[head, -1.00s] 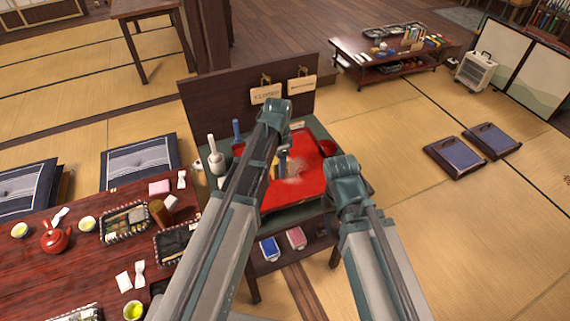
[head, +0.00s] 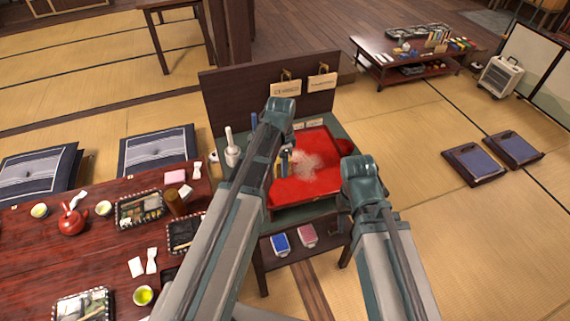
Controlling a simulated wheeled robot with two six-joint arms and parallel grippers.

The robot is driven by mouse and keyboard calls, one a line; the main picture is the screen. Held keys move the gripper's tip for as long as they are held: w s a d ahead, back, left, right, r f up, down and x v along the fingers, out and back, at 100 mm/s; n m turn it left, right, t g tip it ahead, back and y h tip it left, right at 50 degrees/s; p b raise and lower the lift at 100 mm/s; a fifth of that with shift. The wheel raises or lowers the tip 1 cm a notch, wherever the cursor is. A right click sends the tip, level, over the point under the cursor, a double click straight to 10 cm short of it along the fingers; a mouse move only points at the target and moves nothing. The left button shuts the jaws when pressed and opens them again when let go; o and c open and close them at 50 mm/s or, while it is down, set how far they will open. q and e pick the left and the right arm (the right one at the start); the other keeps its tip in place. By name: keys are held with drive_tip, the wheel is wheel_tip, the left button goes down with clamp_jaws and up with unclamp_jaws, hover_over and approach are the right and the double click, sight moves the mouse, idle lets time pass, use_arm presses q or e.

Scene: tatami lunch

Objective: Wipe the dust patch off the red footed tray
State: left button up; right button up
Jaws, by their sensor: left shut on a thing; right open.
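The red footed tray (head: 318,192) stands on a dark stand in the middle of the head view, partly covered by my arms. A pale, greyish dust patch (head: 306,164) lies on its red surface, near the middle. My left gripper (head: 284,166) reaches down over the left part of the tray, just left of the patch. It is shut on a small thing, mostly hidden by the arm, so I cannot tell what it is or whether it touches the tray. My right gripper (head: 362,184) is at the tray's right side, open, its fingers hidden behind my wrist.
A dark back panel (head: 240,92) with hanging tags rises behind the tray. A white bottle-like item (head: 231,150) stands left of it. Blue (head: 281,244) and pink (head: 307,236) items sit on the shelf below.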

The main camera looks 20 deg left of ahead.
sight(320, 159)
use_arm(q)
drive_tip(key=shift+w+a, duration=0.5)
drive_tip(key=shift+w, duration=0.35)
drive_tip(key=shift+d, duration=0.1)
drive_tip(key=shift+w+d, duration=0.6)
drive_tip(key=shift+d, duration=0.4)
drive_tip(key=shift+w+d, duration=0.55)
drive_tip(key=shift+d, duration=0.4)
drive_tip(key=shift+w+d, duration=0.6)
drive_tip(key=shift+d, duration=0.4)
drive_tip(key=shift+w+d, duration=0.6)
drive_tip(key=shift+d, duration=0.4)
drive_tip(key=shift+w+d, duration=0.55)
drive_tip(key=shift+d, duration=0.5)
drive_tip(key=shift+w+d, duration=0.6)
drive_tip(key=shift+d, duration=0.4)
drive_tip(key=shift+w+a, duration=0.1)
